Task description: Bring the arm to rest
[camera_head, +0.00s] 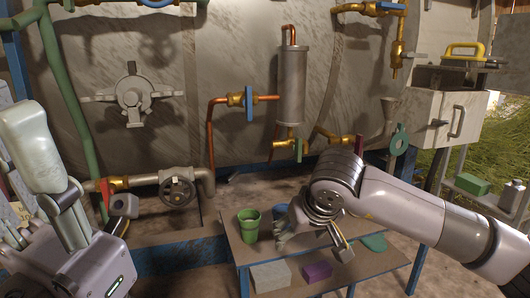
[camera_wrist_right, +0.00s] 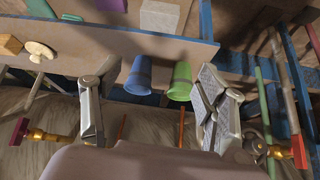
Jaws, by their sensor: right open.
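My right arm reaches in from the right of the head view. Its gripper (camera_head: 314,242) is over the low workbench (camera_head: 392,270), with its fingers apart. In the right wrist view the two fingers of this gripper (camera_wrist_right: 158,76) are spread wide, with nothing held between them. A blue cup (camera_wrist_right: 138,76) and a green cup (camera_wrist_right: 179,82) show in the gap between the fingers, beyond them. In the head view the green cup (camera_head: 249,224) stands left of the gripper, and the blue cup is partly hidden behind it. My left arm is at the left edge; its jaw state is unclear.
A grey block (camera_head: 271,276) and a purple block (camera_head: 317,271) lie on the lower shelf. Behind stands a wall of copper pipes, valves and a metal cylinder (camera_head: 291,86). A handwheel valve (camera_head: 177,190) is at left. A cabinet (camera_head: 437,122) stands at right.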

